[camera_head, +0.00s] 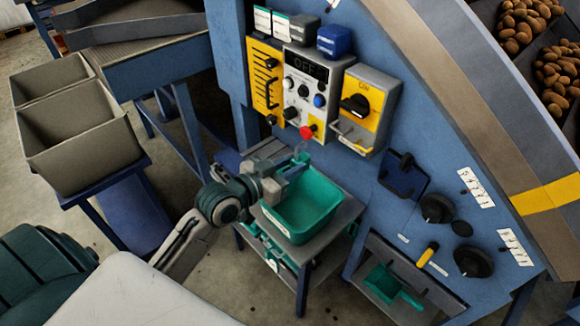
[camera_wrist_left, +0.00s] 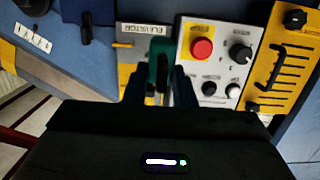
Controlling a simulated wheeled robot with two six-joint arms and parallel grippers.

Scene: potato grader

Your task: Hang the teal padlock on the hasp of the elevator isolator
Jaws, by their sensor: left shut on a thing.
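My left gripper (camera_head: 298,166) is over the back of the teal bin, in front of the panel. In the left wrist view the left gripper (camera_wrist_left: 160,85) is shut on the teal padlock (camera_wrist_left: 161,55), which stands out between its fingertips; its shackle is hard to make out. The elevator isolator (camera_head: 371,100) is a grey box with a yellow plate and a black rotary knob, up and right of the gripper. Its hasp (camera_head: 352,136) is low on its front. In the left wrist view the isolator (camera_wrist_left: 133,48) is partly hidden behind the padlock. My right gripper is not in view.
The grey control box (camera_head: 318,75) with a red button (camera_head: 307,131) stands left of the isolator. The teal bin (camera_head: 302,210) sits on a small table below. A blue clipboard-like piece (camera_head: 403,176) and black knobs (camera_head: 437,208) are to the right. Grey crates (camera_head: 80,150) stand left.

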